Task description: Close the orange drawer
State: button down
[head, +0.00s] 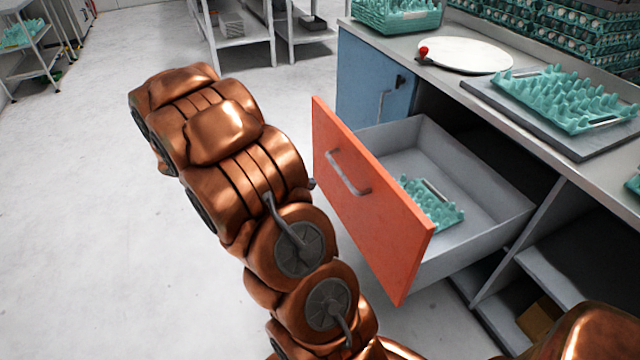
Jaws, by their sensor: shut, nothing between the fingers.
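The orange drawer (385,220) is pulled far out of the grey workbench, right of the middle of the head view. Its orange front faces left and carries a grey bar handle (348,176). The grey inside shows from above, with a teal egg tray (432,204) lying in it near the front. My copper arm rises left of the drawer front. I cannot make out my gripper. A small dark tip shows between my arm and the drawer front, and I cannot tell what it belongs to.
A blue cabinet door (375,82) is beside the drawer, farther back. The benchtop holds a white round plate (465,54), a teal egg tray on a dark slab (570,98), and stacked egg trays (550,40). An open shelf (560,265) lies right of the drawer. Floor at left is clear.

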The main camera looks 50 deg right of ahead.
send_near(355, 184)
notch_tip(355, 184, down, 4)
jog(key=s+d, duration=0.1)
jog(key=d, duration=0.1)
jog(key=shift+s+d+r, duration=0.1)
jog(key=shift+s+d, duration=0.35)
jog(key=shift+d, duration=0.35)
jog(key=shift+s+d+r, duration=0.1)
jog(key=shift+s+d, duration=0.3)
jog(key=shift+d, duration=0.35)
jog(key=shift+d, duration=0.1)
